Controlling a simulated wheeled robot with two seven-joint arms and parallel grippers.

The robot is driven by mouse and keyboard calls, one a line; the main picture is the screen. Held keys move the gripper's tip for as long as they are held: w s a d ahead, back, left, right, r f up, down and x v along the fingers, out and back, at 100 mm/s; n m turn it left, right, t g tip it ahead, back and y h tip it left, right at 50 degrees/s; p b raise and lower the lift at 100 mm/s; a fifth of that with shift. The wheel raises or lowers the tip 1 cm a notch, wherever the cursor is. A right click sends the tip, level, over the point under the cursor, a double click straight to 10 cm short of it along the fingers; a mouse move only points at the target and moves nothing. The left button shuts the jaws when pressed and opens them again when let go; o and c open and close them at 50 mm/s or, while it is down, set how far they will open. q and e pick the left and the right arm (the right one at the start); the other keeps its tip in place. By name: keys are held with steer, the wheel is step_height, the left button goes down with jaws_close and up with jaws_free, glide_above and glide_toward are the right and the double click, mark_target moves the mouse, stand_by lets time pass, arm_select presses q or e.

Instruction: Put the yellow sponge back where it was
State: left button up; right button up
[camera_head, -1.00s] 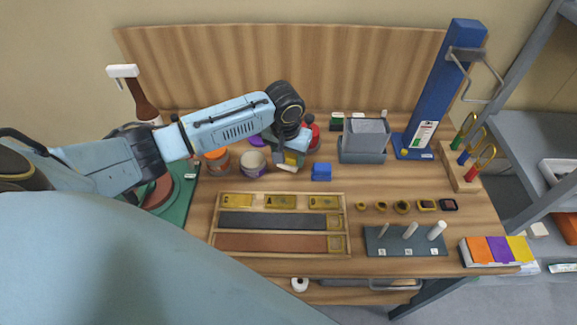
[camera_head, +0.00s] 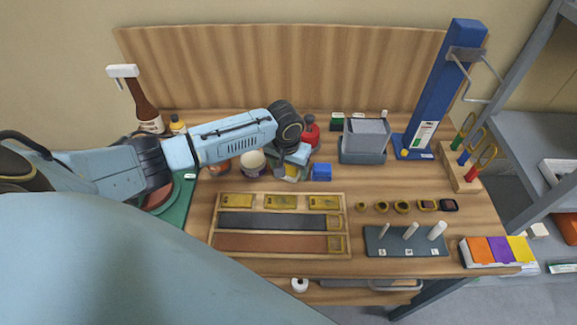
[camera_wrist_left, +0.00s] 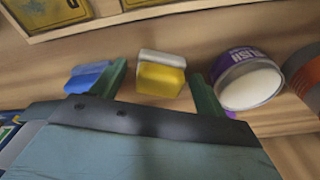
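The yellow sponge (camera_wrist_left: 161,79) has a pale, whitish strip along one side. It lies on the wooden bench; in the head view it is small and partly covered by my gripper. My left gripper (camera_wrist_left: 161,88) is open, with one green finger on each side of the sponge and gaps between them. In the head view my left gripper (camera_head: 292,163) is low over the bench, between a white-topped tub and a blue block. The blue block (camera_head: 321,172) also shows in the left wrist view (camera_wrist_left: 88,76), beside a finger. My right gripper is not in view.
The purple-and-white tub (camera_wrist_left: 248,80) stands close beside one finger. A red bottle (camera_head: 310,131) stands behind the gripper and a grey bin (camera_head: 364,156) to its right. A wooden tray (camera_head: 346,238) with labelled compartments lies in front. A peg board (camera_head: 405,247) is at front right.

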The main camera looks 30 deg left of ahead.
arm_select(q)
step_height(320, 180, up, 12)
steer(key=s, duration=0.1)
steer(key=shift+s+r+p, duration=0.15)
steer(key=shift+s+p, duration=0.05)
steer(key=shift+p, duration=0.2)
steer(key=shift+d, duration=0.1)
